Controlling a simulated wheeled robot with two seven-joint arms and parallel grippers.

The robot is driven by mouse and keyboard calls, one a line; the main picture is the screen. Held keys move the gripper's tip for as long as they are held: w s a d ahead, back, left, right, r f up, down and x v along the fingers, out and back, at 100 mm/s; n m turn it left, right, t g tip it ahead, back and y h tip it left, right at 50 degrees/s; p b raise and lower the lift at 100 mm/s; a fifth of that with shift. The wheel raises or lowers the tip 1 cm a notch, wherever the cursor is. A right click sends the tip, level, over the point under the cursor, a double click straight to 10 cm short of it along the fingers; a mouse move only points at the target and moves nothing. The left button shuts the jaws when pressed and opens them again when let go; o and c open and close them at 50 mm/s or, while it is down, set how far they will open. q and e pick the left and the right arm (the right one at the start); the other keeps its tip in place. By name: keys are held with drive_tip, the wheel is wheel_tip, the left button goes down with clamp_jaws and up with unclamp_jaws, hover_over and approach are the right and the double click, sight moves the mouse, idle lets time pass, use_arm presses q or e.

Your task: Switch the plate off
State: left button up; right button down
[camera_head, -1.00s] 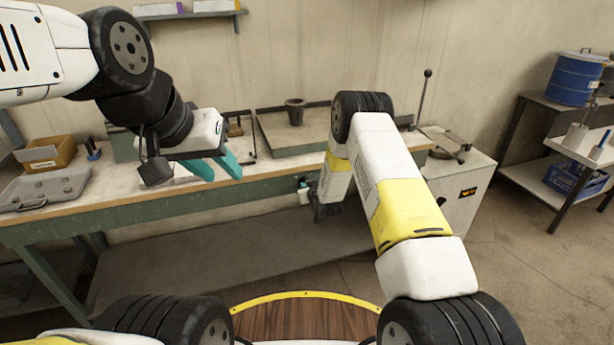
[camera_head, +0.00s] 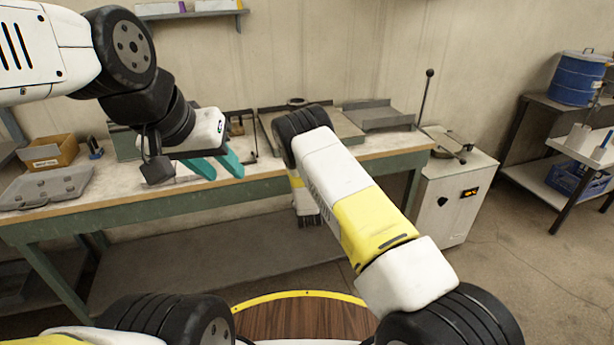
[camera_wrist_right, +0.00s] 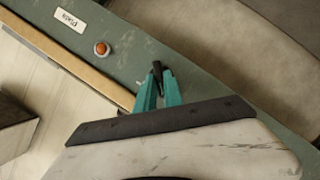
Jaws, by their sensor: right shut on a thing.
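In the right wrist view, a label reading "Plate" (camera_wrist_right: 70,19), upside down, sits on the green front of the bench. Beside it is a round orange lamp (camera_wrist_right: 101,48) in a pale ring; I cannot tell whether it is lit. My right gripper (camera_wrist_right: 158,86) has its teal fingers shut on a small black switch (camera_wrist_right: 157,70) on that green front. In the head view my right arm hides these parts. My left gripper (camera_head: 226,177) is open and empty above the left part of the bench.
The workbench (camera_head: 120,208) carries a grey case (camera_head: 45,188), a cardboard box (camera_head: 50,153) and a grey tray (camera_head: 378,115). A white cabinet (camera_head: 455,215) with a lever and orange display stands at its right end. A blue drum (camera_head: 577,78) is farther right.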

idle(0.5)
drive_tip(key=c, duration=1.5)
unclamp_jaws()
drive_tip(key=shift+o, duration=0.2)
drive_tip(key=v, duration=0.7)
drive_tip(key=shift+s, duration=0.4)
